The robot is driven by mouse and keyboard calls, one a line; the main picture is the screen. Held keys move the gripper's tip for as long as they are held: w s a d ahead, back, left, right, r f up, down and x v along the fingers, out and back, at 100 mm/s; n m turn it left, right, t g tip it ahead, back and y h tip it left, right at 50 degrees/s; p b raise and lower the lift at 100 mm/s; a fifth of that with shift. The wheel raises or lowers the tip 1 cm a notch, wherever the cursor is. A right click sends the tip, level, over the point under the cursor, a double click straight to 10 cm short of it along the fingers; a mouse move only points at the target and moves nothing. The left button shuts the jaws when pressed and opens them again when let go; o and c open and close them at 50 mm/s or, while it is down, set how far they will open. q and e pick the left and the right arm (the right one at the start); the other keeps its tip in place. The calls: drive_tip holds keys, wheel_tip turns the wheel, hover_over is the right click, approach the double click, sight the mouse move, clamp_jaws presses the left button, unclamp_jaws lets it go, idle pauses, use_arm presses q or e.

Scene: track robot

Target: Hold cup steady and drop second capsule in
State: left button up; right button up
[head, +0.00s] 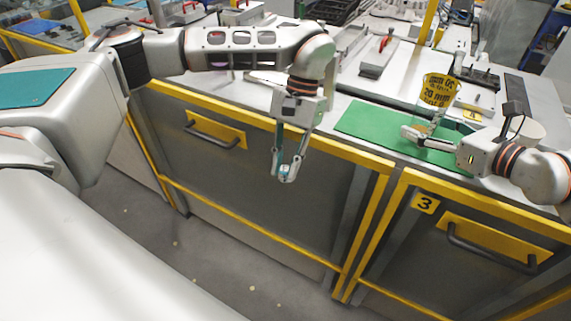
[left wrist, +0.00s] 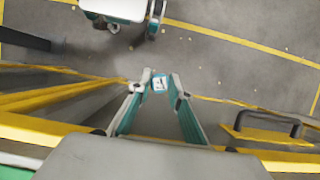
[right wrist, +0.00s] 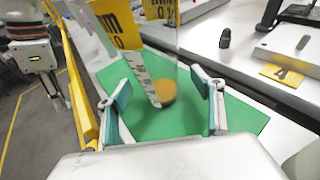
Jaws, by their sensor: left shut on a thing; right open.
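A clear cup with a yellow label (head: 441,90) stands upright on the green mat (head: 372,122) in the head view. In the right wrist view its label (right wrist: 119,22) and a white measuring strip (right wrist: 140,76) show, with a brownish round thing (right wrist: 167,87) low down. My right gripper (head: 418,134) is open, its fingers pointing at the cup's lower part; contact is unclear. My left gripper (head: 287,172) points down in front of the bench, shut on a small white and blue capsule (left wrist: 159,84) at its fingertips, apart from the cup.
Yellow-framed cabinets with handles (head: 215,135) stand below the bench, close behind my left gripper. A yellow number card (right wrist: 282,74) and a small dark piece (right wrist: 225,39) lie past the mat. The mat's left part is clear.

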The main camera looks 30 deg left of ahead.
drive_tip(key=c, duration=1.5)
use_arm(q)
drive_tip(key=w+r+n, duration=0.1)
drive_tip(key=r, duration=0.1)
drive_tip(key=w+d+r+n+h, duration=0.1)
drive_tip(key=r, duration=0.2)
drive_tip(key=w+r+n, duration=0.1)
drive_tip(key=r, duration=0.2)
drive_tip(key=shift+w+d, duration=0.15)
drive_tip(key=shift+d, duration=0.2)
drive_tip(key=w+d+r+n+t+h, duration=0.1)
drive_tip(key=w+d+r+n+t, duration=0.2)
drive_tip(key=w+d+r+n, duration=0.5)
drive_tip(key=w+d+r+n+t+h, duration=0.1)
drive_tip(key=w+d+r+n+t, duration=0.3)
drive_tip(key=w+d+r+n, duration=0.4)
drive_tip(key=shift+w+d+r+n+t, duration=0.3)
drive_tip(key=shift+w+d+r+n, duration=0.1)
drive_tip(key=shift+d+r+n, duration=3.15)
drive_tip(key=shift+a+f+n, duration=0.25)
drive_tip(key=shift+f+n, duration=0.2)
drive_tip(key=shift+f, duration=0.25)
